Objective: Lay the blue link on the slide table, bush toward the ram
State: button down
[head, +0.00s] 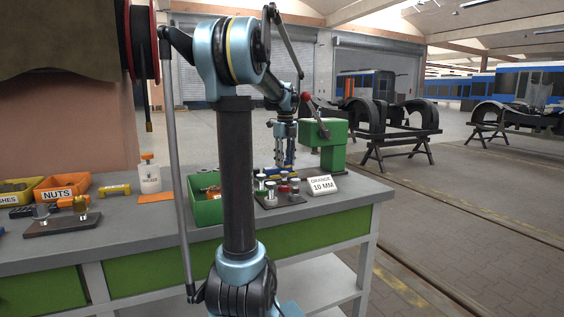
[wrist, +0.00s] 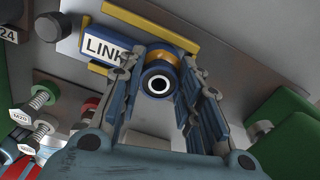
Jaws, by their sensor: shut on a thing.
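My gripper (wrist: 165,98) is shut on the link, with one finger on each side of the bush end. Yellow strips (wrist: 148,26) lie along the link over a grey plate (wrist: 215,45), which looks like the slide table. I cannot tell whether the link touches it. In the head view my gripper (head: 284,158) is low over the bench beside the green press (head: 325,146); the ram is not clear.
A rack of bolts (head: 280,197) and a sign reading ORANGE 10 MM (head: 322,185) stand in front of my gripper. A green bin (head: 206,208) is to the left. Bolts (wrist: 38,98) also show at the left of the wrist view.

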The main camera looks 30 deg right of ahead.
jog(key=c, duration=1.2)
grip_release()
jog(key=shift+o, duration=0.2)
notch_tip(320, 180, up, 12)
